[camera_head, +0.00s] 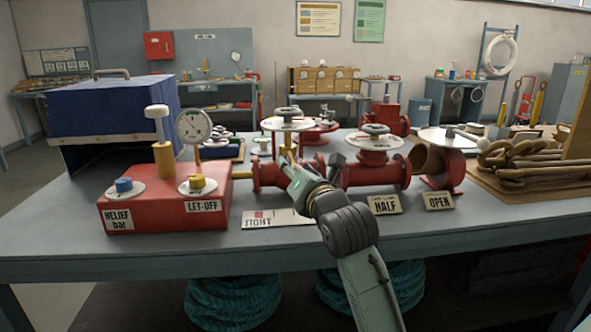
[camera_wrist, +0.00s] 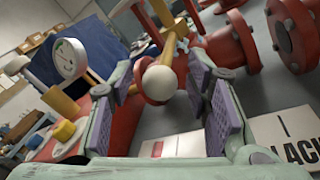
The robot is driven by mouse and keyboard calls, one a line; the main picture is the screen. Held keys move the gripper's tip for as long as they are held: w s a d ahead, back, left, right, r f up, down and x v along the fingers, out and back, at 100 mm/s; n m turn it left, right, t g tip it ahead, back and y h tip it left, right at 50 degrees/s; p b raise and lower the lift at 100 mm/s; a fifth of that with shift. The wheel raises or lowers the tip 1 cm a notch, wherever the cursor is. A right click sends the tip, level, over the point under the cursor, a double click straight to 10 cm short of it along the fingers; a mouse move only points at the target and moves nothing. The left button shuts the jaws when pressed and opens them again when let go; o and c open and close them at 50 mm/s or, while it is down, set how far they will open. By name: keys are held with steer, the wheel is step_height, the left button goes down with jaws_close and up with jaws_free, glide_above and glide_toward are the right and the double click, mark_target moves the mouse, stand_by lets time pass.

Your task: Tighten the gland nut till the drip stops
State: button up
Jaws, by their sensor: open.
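My gripper (camera_head: 293,172) is open in front of a red flanged valve at the middle of the bench. In the wrist view its purple-padded fingers (camera_wrist: 165,100) stand either side of a white ball knob (camera_wrist: 159,82), with space beside the knob. A brass-coloured bar (camera_wrist: 178,38) runs from behind the knob to the valve. The valve's handwheel with a pale disc (camera_head: 287,122) rises above. A card reading TIGHT (camera_head: 262,219) lies in front; the wrist view shows a card ending in LACK (camera_wrist: 290,135).
A red pump box (camera_head: 160,212) with a gauge (camera_head: 194,127) and knobs stands left. Another red valve (camera_head: 375,168) stands close right of my arm, behind HALF (camera_head: 385,205) and OPEN (camera_head: 438,201) cards. A chain (camera_head: 530,160) lies far right. The bench's front strip is mostly clear.

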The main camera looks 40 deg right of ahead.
steer(key=shift+c, duration=0.5)
jaws_close()
